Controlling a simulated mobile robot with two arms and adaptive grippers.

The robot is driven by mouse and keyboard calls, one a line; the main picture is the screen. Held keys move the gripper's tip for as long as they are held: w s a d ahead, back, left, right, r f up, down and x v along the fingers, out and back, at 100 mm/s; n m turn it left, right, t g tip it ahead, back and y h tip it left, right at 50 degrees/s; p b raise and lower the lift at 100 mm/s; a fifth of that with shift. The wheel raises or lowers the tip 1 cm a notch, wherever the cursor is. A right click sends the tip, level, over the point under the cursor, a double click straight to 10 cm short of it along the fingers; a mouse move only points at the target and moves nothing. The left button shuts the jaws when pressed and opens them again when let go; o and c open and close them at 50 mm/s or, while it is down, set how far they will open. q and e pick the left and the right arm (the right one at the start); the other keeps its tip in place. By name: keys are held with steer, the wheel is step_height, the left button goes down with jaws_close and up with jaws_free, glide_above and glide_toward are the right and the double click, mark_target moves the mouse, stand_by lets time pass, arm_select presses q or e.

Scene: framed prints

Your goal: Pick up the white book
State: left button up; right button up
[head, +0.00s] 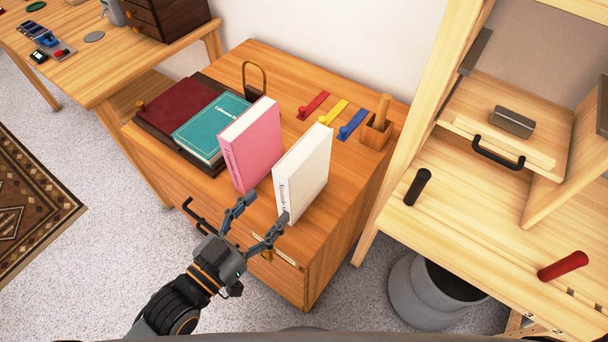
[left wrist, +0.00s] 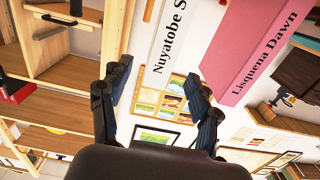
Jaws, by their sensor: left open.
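The white book (head: 306,168) stands upright on the wooden cabinet, right of an upright pink book (head: 250,145). My left gripper (head: 264,209) is open and empty, in front of the spines near the cabinet's front edge. Its right finger is close to the lower end of the white spine; I cannot tell whether it touches. In the left wrist view, the white spine (left wrist: 178,40) with black lettering is ahead of the open fingers (left wrist: 158,80), and the pink spine (left wrist: 258,50) is to its right. My right gripper is not in view.
A teal book (head: 208,127) and a dark red book (head: 180,106) lie left of the pink book. Red, yellow and blue pieces (head: 352,124) and a small wooden holder (head: 376,132) are behind. A shelf unit (head: 440,222) stands close on the right, with a grey bin (head: 412,300) below.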

mark_target(283, 189)
arm_select(q)
steer(key=x, duration=0.8)
steer(key=shift+w+d+r+p, duration=0.2)
steer(key=shift+r+p, duration=0.1)
steer(key=shift+p, duration=0.1)
steer(key=x, duration=0.3)
steer(key=p+x, duration=0.1)
steer(key=x, duration=0.1)
steer(key=shift+w+a+r, duration=0.15)
steer(key=shift+w+r, duration=0.1)
steer(key=shift+r, duration=0.05)
steer(key=c, duration=1.3)
steer(key=shift+r, duration=0.15)
jaws_close()
